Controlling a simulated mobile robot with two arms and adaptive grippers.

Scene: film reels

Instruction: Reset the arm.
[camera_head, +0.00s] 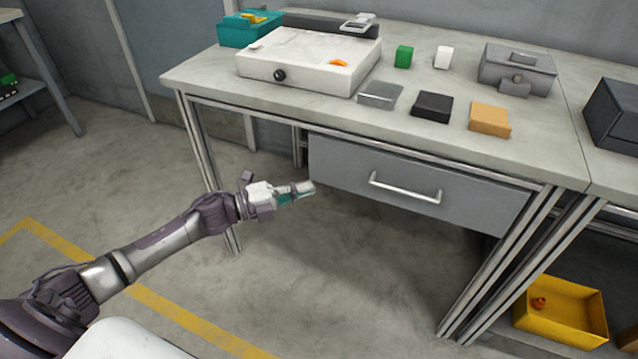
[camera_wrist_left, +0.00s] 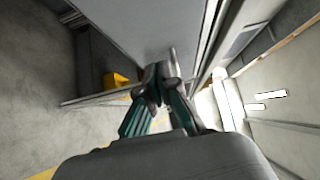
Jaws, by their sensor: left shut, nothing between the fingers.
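My left arm reaches in from the left in the head view. Its gripper (camera_head: 303,189) is shut and empty, in front of the table and below its top, a little left of the closed grey drawer (camera_head: 345,177). In the left wrist view the shut fingers (camera_wrist_left: 160,72) point toward the table's front, and the drawer's face (camera_wrist_left: 135,25) shows beyond them. I cannot tell from these views how near the fingertips are to it. My right gripper is in neither view.
The table (camera_head: 290,113) carries a white box (camera_head: 300,65) with a black knob, a teal bin (camera_head: 240,35), several small blocks and a grey metal box (camera_head: 517,68). A yellow bin (camera_head: 560,325) stands low at right. The floor (camera_head: 330,290) below my gripper is clear.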

